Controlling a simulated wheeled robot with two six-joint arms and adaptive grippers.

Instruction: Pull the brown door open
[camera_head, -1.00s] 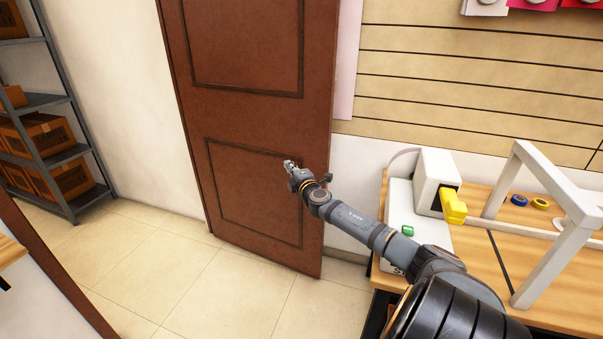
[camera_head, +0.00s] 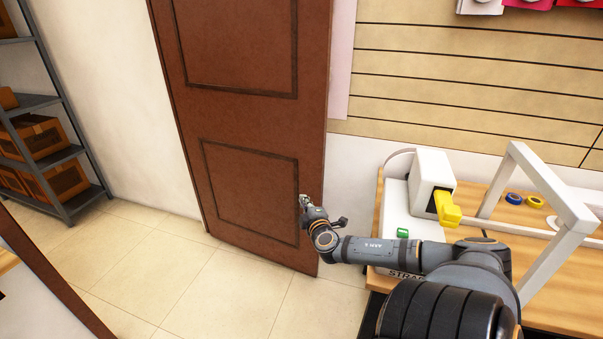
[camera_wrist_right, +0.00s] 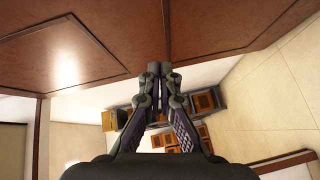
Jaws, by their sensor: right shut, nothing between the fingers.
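The brown door (camera_head: 248,115) with its recessed panels fills the middle of the head view. Its lower right edge seems to stand a little out from the wall; how far it is ajar I cannot tell. No handle shows. My right gripper (camera_head: 304,201) is at the door's right edge, low down, in front of its face in the picture. In the right wrist view its two fingers (camera_wrist_right: 157,71) are together with nothing between them, close to brown panelling (camera_wrist_right: 100,40). Whether they touch it I cannot tell. My left gripper is out of view.
A wooden workbench (camera_head: 556,262) with a white machine (camera_head: 430,170), a white frame (camera_head: 545,180) and tape rolls stands right, close under my right arm. A grey shelf (camera_head: 82,198) with cardboard boxes is at left. Tiled floor (camera_head: 225,290) before the door is clear.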

